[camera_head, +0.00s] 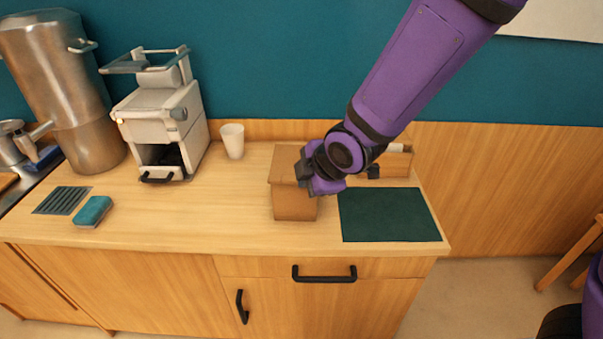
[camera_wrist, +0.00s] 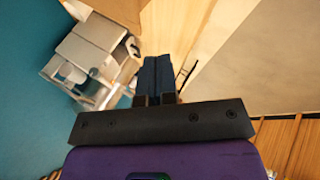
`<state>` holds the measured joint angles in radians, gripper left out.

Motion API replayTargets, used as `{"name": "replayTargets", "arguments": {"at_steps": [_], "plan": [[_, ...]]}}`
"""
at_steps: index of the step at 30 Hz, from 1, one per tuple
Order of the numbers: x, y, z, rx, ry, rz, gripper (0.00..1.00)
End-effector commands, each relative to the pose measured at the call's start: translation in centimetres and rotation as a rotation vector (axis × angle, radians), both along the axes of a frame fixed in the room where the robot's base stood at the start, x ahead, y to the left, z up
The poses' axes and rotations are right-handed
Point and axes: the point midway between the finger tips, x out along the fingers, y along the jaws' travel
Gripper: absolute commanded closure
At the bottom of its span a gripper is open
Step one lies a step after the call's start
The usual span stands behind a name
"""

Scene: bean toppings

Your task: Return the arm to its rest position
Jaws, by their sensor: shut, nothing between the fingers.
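My purple arm (camera_head: 412,70) reaches down from the top right over the counter in the head view. Its wrist is bent in front of a brown box (camera_head: 294,205); I cannot tell whether it touches the box. In the wrist view my gripper (camera_wrist: 160,64) has its two dark fingers together, with nothing between them. In the head view the fingers are hard to make out against the dark wrist.
A white coffee machine (camera_head: 158,125), a metal urn (camera_head: 58,85), a white cup (camera_head: 232,141) and a teal sponge (camera_head: 93,211) stand on the left. A dark green mat (camera_head: 390,215) lies bare on the right. A wooden tray (camera_head: 399,163) is partly hidden by my arm.

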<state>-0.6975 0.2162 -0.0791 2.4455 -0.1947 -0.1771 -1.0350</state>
Motion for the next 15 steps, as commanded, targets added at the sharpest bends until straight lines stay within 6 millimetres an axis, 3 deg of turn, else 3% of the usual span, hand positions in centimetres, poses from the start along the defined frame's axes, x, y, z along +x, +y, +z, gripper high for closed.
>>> {"name": "replayTargets", "arguments": {"at_steps": [9,11,15], "plan": [[-0.6,-0.9,0.9,0.009,0.006,-0.029,1.00],[-0.4,-1.8,1.7,0.021,0.017,-0.071,1.00],[-0.1,-5.6,4.9,0.069,0.064,-0.245,1.00]]}}
